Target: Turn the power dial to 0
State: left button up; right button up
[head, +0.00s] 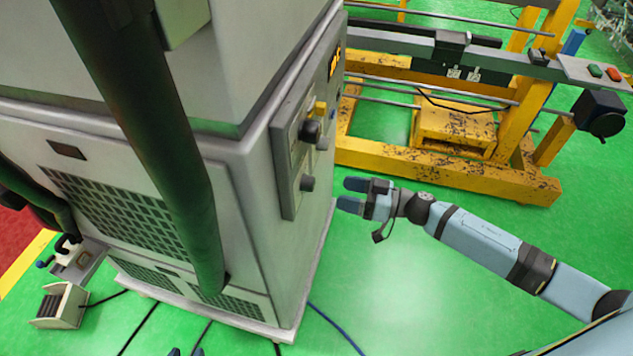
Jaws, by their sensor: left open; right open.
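A grey control panel (285,160) is on the right side of the big grey cabinet (235,190). It carries an upper black knob (310,131) with a yellow part (321,108) beside it, and a lower dark knob (307,183). I cannot tell which knob is the power dial, and the markings are too small to read. My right gripper (351,195) is open and empty, to the right of the lower knob and apart from it. Of my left gripper (186,352) only two blue fingertips show at the bottom edge; it is open, in front of the cabinet's base.
A thick dark pole (160,130) crosses in front of the cabinet. A yellow steel frame (440,168) with rails stands behind on the right. A small box (60,305) and cables lie on the green floor at lower left. Space between my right gripper and the panel looks clear.

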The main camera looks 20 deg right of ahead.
aim_at(314, 185)
jog(key=p+x, duration=0.1)
jog(key=x, duration=0.6)
jog(key=shift+w+a, duration=0.25)
jog(key=c, duration=0.9)
